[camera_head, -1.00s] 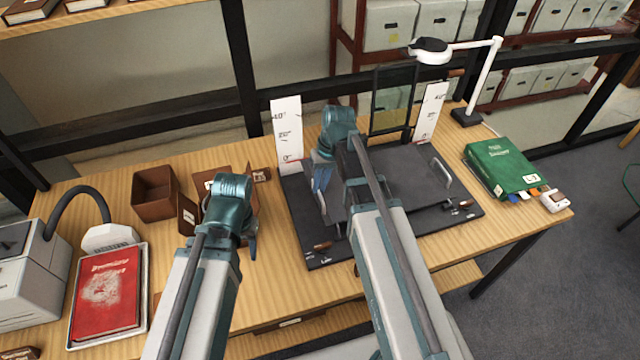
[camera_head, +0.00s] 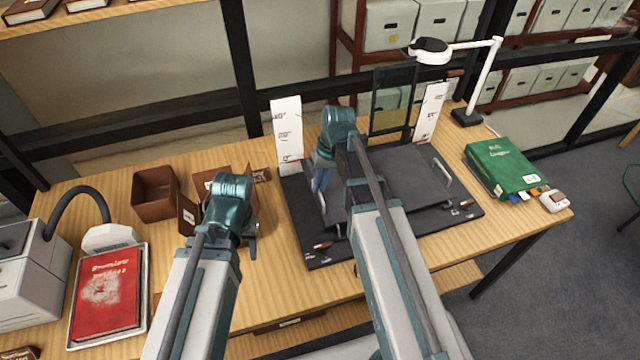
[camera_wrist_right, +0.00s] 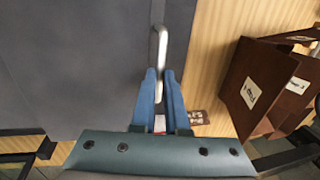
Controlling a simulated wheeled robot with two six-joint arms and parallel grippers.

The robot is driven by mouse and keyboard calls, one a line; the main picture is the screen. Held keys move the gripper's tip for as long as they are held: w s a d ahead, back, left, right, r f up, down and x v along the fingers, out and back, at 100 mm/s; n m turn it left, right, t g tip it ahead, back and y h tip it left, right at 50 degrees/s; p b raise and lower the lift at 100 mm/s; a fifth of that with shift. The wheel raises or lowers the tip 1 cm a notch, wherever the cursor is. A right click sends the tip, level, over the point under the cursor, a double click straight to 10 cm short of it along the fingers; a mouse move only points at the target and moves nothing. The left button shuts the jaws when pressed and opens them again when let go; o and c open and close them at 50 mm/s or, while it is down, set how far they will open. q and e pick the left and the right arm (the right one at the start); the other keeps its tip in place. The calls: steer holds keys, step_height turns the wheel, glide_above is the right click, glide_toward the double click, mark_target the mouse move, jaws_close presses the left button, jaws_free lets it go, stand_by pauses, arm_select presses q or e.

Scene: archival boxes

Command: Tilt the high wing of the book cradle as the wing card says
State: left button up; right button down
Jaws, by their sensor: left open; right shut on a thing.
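The book cradle is a dark baseboard (camera_head: 318,258) with a grey wing panel (camera_head: 405,178) on it. A light metal handle (camera_head: 441,172) stands on its right part. White scale cards marked in degrees stand behind it at left (camera_head: 287,130) and right (camera_head: 430,112). My right gripper (camera_head: 320,180) is at the cradle's left side. In the right wrist view its blue fingers (camera_wrist_right: 160,95) are closed on a light metal handle (camera_wrist_right: 161,45) at the grey panel's edge. My arm hides part of the wings. My left gripper (camera_head: 253,240) is open near brown boxes. I cannot read a wing card.
Brown open boxes (camera_head: 155,192) stand left of the cradle. A red book (camera_head: 105,300) lies in a tray at far left. A green book (camera_head: 503,167) and a white lamp (camera_head: 485,85) are at right. A dark-framed panel (camera_head: 392,100) stands behind the cradle.

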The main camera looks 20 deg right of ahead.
stand_by(0.3)
steer(key=d+r+p, duration=0.3)
steer(key=r+p, duration=0.3)
steer(key=shift+d+r, duration=0.3)
steer(key=c, duration=1.2)
jaws_free()
steer(key=shift+d, duration=0.1)
steer(key=shift+o, duration=1.4)
steer(key=shift+d, duration=0.2)
steer(key=shift+a, duration=0.1)
steer(key=shift+a+p, duration=0.1)
steer(key=shift+p, duration=0.25)
